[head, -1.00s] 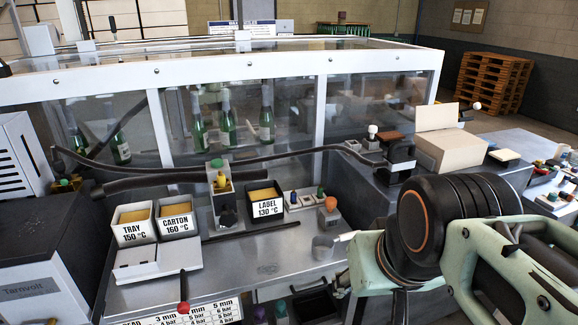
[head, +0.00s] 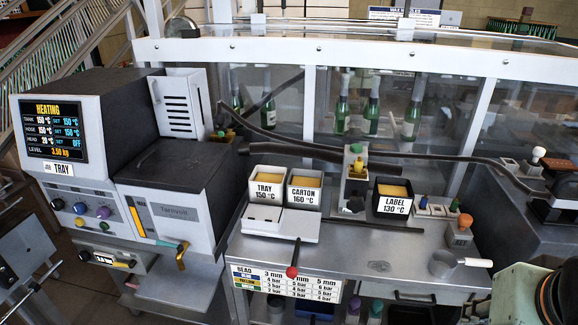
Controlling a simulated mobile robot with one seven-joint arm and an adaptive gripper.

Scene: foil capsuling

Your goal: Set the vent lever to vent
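No lever in view is readably marked as the vent lever. The grey Tarnvolt unit (head: 172,222) on the left has a yellow, hooked lever (head: 181,257) low on its front, pointing down. A red-knobbed lever (head: 292,271) stands at the bench's front edge above the bead and pressure chart (head: 286,284). My gripper is out of view; only a pale green and black part of my arm shows at the lower right.
The unit's screen (head: 55,131) reads HEATING, with the head at 20 °C and set OFF. Tray, carton and label pots (head: 393,208) stand on the steel bench (head: 330,262). A black hose (head: 400,156) crosses behind them. A metal cup (head: 443,264) sits at the bench's right.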

